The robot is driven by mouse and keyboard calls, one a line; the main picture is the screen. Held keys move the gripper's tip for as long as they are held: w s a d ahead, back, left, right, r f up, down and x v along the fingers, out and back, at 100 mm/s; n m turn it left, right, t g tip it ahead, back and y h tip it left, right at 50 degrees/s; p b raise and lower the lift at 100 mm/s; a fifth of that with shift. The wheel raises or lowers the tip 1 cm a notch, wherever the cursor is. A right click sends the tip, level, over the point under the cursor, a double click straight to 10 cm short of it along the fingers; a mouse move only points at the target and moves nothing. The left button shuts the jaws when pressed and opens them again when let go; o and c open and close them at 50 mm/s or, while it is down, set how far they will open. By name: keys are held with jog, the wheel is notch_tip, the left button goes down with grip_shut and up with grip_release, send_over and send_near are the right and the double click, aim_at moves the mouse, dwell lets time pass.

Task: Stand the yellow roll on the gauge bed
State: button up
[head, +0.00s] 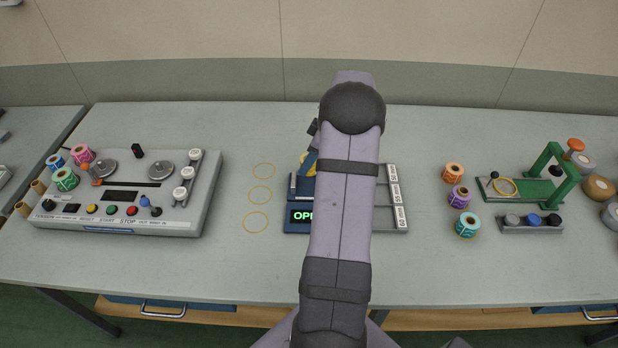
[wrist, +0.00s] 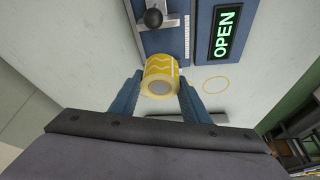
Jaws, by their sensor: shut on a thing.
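The yellow roll (wrist: 160,70) with a pale zigzag band is between the two blue fingers of my gripper (wrist: 159,84), which is shut on it. Its round grey-centred end faces the wrist camera. The blue gauge bed (wrist: 168,42) lies just beyond the roll, with a dark round knob on a metal slide and a lit OPEN display. I cannot tell whether the roll touches the bed. In the head view, the gauge's OPEN display (head: 301,217) shows left of my arm, which hides most of the gauge. Only a small yellow patch of the roll (head: 308,162) shows.
Three yellow rings (head: 260,195) are marked on the table left of the gauge. Grey trays with mm labels (head: 396,195) stand right. The rewinder console (head: 125,195) is farther left. Orange, purple and teal rolls (head: 459,197) and a green stand (head: 530,188) are at right.

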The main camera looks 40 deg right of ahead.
aim_at(310, 175)
jog(key=shift+f+p, duration=1)
jog(key=shift+f, duration=2.6)
jog(key=shift+f, duration=0.2)
jog(key=o, duration=1.2)
jog(key=shift+r, duration=0.2)
jog(key=shift+r, duration=0.1)
jog(key=shift+s+d+r, duration=0.1)
jog(key=shift+d+r, duration=0.05)
jog(key=shift+r, duration=0.1)
jog(key=b+v, duration=0.4)
jog(key=v, duration=0.7)
jog(key=shift+s+r, duration=0.1)
jog(key=shift+r, duration=0.05)
